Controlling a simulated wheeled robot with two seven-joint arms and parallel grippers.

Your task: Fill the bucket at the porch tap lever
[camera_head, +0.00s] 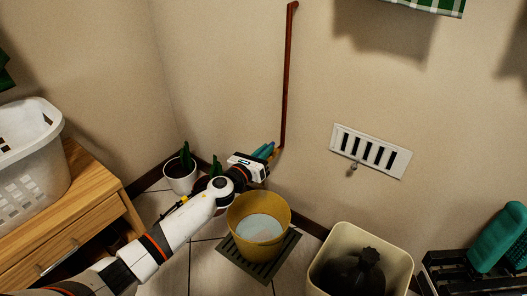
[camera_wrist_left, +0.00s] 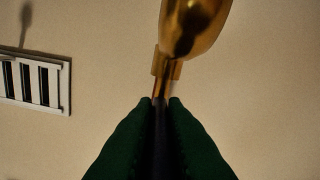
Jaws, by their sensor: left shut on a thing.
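A yellow bucket (camera_head: 236,236) stands upright on a dark floor grate (camera_head: 276,264) by the wall. Inside it is a pale, round, bluish surface that looks like water. The brass tap (camera_head: 278,151) sits at the foot of a copper pipe, above and just right of the bucket, mostly hidden by my left gripper (camera_head: 267,151). In the left wrist view, my left gripper's dark green fingers (camera_wrist_left: 160,106) are shut on a thin brass stem of the tap (camera_wrist_left: 190,28), apparently its lever. A stream cannot be made out. My right gripper is not in view.
Potted cacti (camera_head: 180,178) stand left of the bucket. A wooden cabinet (camera_head: 105,190) with a white laundry basket (camera_head: 32,160) is at the left. A cream bin (camera_head: 398,262) stands right of the grate. A white vent (camera_head: 371,151) is on the wall.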

